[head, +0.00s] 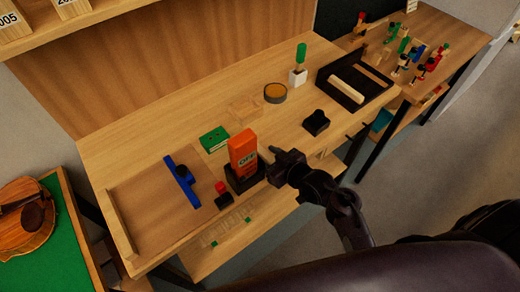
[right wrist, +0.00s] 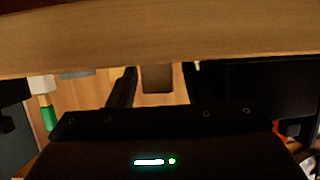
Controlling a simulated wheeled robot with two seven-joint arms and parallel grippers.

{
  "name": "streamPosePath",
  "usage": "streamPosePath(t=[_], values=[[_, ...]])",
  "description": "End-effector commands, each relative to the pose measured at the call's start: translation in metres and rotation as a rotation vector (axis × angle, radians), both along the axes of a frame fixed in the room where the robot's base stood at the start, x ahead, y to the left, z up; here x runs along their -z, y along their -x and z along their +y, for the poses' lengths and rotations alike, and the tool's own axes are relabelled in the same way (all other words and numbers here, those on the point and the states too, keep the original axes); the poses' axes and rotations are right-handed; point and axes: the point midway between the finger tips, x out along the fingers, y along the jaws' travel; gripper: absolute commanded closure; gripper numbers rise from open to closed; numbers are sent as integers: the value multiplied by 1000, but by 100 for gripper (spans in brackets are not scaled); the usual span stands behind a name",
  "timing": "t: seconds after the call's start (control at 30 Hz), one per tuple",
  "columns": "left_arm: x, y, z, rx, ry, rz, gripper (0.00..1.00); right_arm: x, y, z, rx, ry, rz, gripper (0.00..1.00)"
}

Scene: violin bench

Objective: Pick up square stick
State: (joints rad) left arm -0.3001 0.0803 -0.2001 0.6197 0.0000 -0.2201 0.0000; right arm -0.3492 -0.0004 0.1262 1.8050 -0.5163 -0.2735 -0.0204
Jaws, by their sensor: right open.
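Two pale wooden sticks lie on a black mat (head: 335,80) at the right end of the bench: a thicker stick (head: 346,90) and a thinner, flat strip (head: 372,74). I cannot tell for sure which is the square stick; the thicker one looks more square. My right gripper (head: 284,156) is at the bench's front edge, beside the orange bottle and well short of the mat. In the right wrist view its fingers (right wrist: 157,88) are apart, with a brownish block-like shape seen between them; I cannot tell what it is. My left gripper is not in view.
A black block (head: 316,122) lies between gripper and mat. A green-handled tool (head: 300,58) stands in a white block behind. Clamps (head: 404,55) stand on the far table. The bench's centre is mostly clear.

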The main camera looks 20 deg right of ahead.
Motion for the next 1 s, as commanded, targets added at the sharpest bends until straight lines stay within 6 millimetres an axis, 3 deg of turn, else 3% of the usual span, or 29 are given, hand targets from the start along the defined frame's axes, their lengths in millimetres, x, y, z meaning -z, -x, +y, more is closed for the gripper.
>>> streamPosePath(t=[0.07,0.4,0.77,1.0], values=[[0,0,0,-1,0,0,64,0,0,0,0,0,0,56],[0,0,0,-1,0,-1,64,0,0,0,0,0,1,100],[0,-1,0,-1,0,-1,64,-4,0,0,0,1,0,100],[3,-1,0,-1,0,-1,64,-35,0,0,-1,1,-4,100]])
